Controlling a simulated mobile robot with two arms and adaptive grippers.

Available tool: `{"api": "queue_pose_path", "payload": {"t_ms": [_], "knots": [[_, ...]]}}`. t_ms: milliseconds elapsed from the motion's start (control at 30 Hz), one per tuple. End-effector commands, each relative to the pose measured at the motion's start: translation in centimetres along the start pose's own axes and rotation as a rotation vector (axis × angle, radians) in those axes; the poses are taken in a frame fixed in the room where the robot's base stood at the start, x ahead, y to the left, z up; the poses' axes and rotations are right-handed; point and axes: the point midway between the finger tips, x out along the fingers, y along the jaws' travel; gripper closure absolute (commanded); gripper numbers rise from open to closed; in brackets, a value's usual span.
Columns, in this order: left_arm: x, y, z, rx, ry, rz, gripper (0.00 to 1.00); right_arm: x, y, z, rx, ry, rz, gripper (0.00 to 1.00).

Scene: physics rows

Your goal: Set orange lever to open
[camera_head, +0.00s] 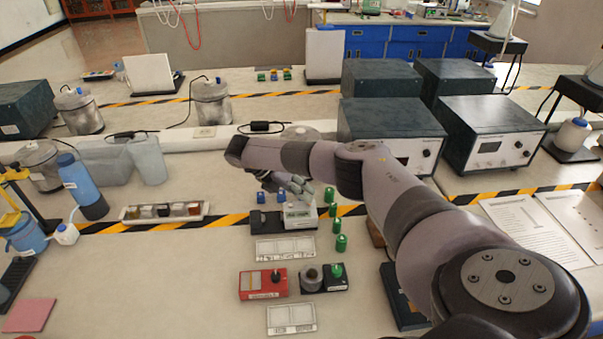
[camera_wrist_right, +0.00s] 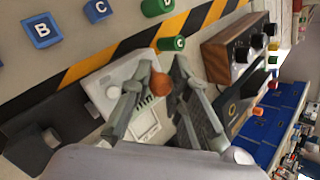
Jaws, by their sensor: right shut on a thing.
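The orange lever (camera_wrist_right: 160,85) shows in the right wrist view as a round orange knob above a white device with dark slots (camera_wrist_right: 144,124). My right gripper (camera_wrist_right: 165,73) is shut on the knob, with one finger on either side of it. In the head view the right gripper (camera_head: 298,187) is over the white device (camera_head: 299,218), and the lever is hidden by the fingers. The lever's shaft and which setting it points to cannot be made out. My left gripper is not in view.
Green cylinders (camera_head: 341,242) stand right of the device, blue blocks (camera_head: 261,197) left of it. Dark instrument boxes (camera_head: 390,125) stand behind.

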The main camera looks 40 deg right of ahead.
Motion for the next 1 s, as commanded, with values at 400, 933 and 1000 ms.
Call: {"api": "queue_pose_path", "payload": {"t_ms": [400,933,1000], "knots": [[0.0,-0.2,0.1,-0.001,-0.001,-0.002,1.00,0.1,0.0,0.0,0.001,-0.002,-0.001,0.62],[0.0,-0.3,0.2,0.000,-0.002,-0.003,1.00,-2.8,0.1,0.0,0.000,-0.002,0.005,0.62],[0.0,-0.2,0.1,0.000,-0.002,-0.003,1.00,-4.3,0.1,0.0,0.001,-0.002,0.005,0.62]]}}
